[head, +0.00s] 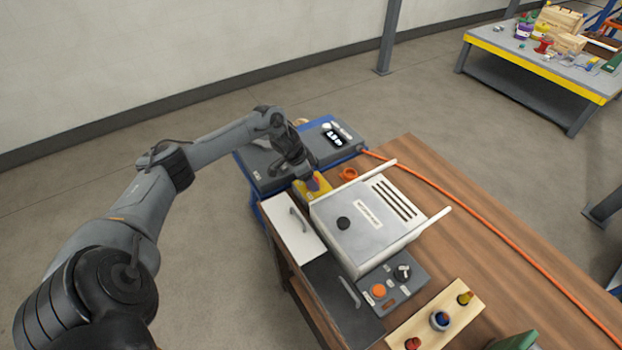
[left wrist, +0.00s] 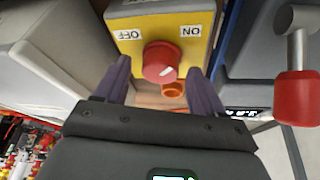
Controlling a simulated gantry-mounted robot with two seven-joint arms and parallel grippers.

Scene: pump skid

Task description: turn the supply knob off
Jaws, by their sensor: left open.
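The supply knob (left wrist: 161,62) is a round red knob on the yellow face of a box (left wrist: 197,22), in the left wrist view. An OFF label (left wrist: 128,35) is to its left and an ON label (left wrist: 191,30) to its right. My left gripper (left wrist: 159,68) is open, with one dark finger on each side of the knob. I cannot tell whether either finger touches it. In the head view my left gripper (head: 308,178) is over the yellow box (head: 322,193) and mostly hides the knob. My right gripper is not in view.
A grey cabinet with a black knob (head: 343,223) stands right beside the yellow box. A red-ended handle (left wrist: 297,98) is close on the right in the wrist view. An orange hose (head: 470,207) crosses the wooden table.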

